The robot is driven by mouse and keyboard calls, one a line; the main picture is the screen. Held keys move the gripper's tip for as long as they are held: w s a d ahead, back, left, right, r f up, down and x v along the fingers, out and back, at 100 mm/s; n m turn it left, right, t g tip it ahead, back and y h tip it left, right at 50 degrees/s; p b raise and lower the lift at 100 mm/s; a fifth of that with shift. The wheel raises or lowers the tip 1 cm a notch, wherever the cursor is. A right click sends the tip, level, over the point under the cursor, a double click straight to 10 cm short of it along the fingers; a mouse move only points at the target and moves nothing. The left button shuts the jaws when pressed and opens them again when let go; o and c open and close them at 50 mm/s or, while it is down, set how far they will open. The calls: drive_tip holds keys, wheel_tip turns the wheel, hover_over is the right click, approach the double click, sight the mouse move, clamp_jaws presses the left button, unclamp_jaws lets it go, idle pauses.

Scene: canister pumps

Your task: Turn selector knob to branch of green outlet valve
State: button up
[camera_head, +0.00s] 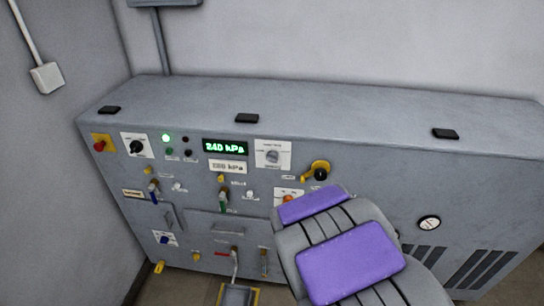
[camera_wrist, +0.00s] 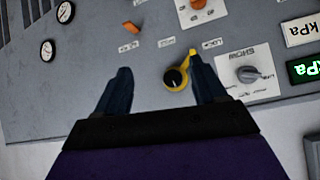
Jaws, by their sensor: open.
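A grey selector-type knob on a white labelled plate (camera_head: 272,155) sits right of the green pressure display; it also shows in the wrist view (camera_wrist: 250,75), just right of my right finger. My gripper (camera_wrist: 163,80) is open and empty. A yellow lever with a black hub (camera_wrist: 176,78) appears between its fingers, close to the right one. Whether they touch is unclear. In the head view my arm hides the gripper.
A black knob (camera_head: 136,147), a red button on yellow (camera_head: 101,145) and a blue knob (camera_head: 164,239) are on the panel's left. A red-handled lever (camera_head: 234,256) protrudes low. A round gauge (camera_head: 429,223) and vents are at right. My arm covers the lower middle.

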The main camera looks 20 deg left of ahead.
drive_tip(key=w+a+n+t+p, duration=0.15)
drive_tip(key=a+t, duration=0.25)
drive_tip(key=a, duration=0.5)
drive_tip(key=n+t+y+p, duration=0.1)
drive_tip(key=t+y+p, duration=0.1)
drive_tip(key=t+y, duration=0.1)
approach(271, 161)
drive_tip(key=b+x, duration=0.1)
drive_tip(key=x, duration=0.9)
drive_tip(key=shift+d+f, duration=0.1)
drive_tip(key=shift+s, duration=0.1)
drive_tip(key=c, duration=1)
